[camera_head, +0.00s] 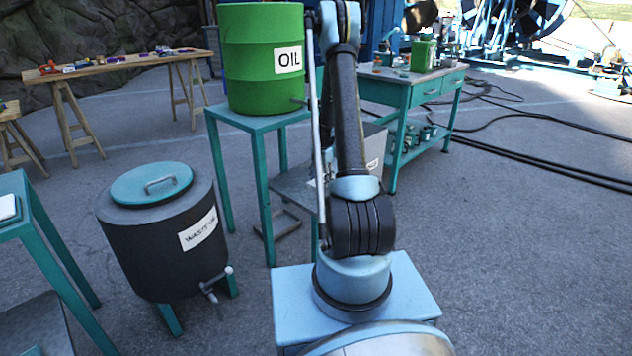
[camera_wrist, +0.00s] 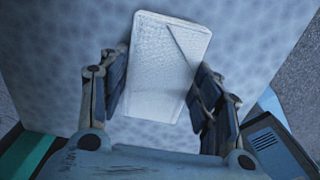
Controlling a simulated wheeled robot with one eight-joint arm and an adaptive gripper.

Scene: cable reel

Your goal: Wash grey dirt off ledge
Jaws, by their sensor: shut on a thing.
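In the wrist view my gripper (camera_wrist: 160,88) is shut on a pale, textured rectangular pad (camera_wrist: 166,58) with rounded corners. One finger lies along each side of it, and the pad extends past the fingertips. Behind it is a broad, mottled blue-grey surface (camera_wrist: 75,50). I cannot tell for sure whether this is the ledge or whether its mottling is grey dirt. I cannot tell whether the pad touches it. In the head view my arm rises toward the top edge, and my gripper is out of sight there.
A green OIL drum (camera_head: 262,75) stands on a teal table (camera_head: 245,118) beside my arm. A dark barrel (camera_head: 150,245) with a teal lid and tap stands at left. A teal workbench (camera_head: 405,90) and cables (camera_head: 540,155) are at right. Open floor (camera_head: 520,260) lies front right.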

